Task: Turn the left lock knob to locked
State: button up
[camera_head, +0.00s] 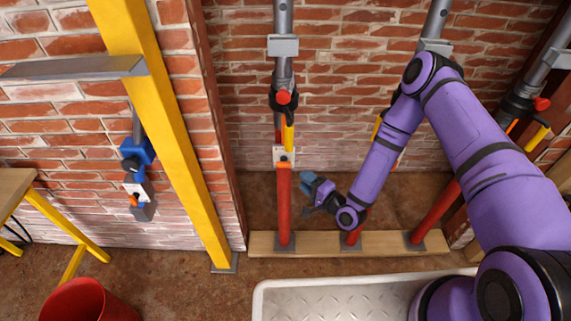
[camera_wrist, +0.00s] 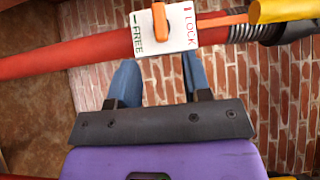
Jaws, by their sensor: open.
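The left lock knob is a small orange lever (camera_wrist: 160,20) on a white plate (camera_wrist: 181,32) marked FREE and LOCK. In the wrist view it lies roughly across the post, between the two words; I cannot tell which mark it points to. In the head view the plate (camera_head: 279,155) sits partway up the left red post (camera_head: 284,205). My gripper (camera_head: 314,187) is just right of that post, below the plate. In the wrist view its blue fingers (camera_wrist: 160,68) are apart and empty, with the tips short of the plate and knob.
A yellow handle (camera_wrist: 285,10) is on the same post, past the plate. More red posts (camera_head: 436,215) stand on the wooden sill (camera_head: 320,250) to the right. A yellow beam (camera_head: 165,100) leans at left. A metal-floored tray (camera_head: 340,295) and a red bucket (camera_head: 88,300) are in front.

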aim_at(287, 167)
jog(key=x, duration=1)
jog(key=shift+w+a, duration=0.2)
jog(key=c, duration=0.8)
jog(key=shift+o, duration=0.2)
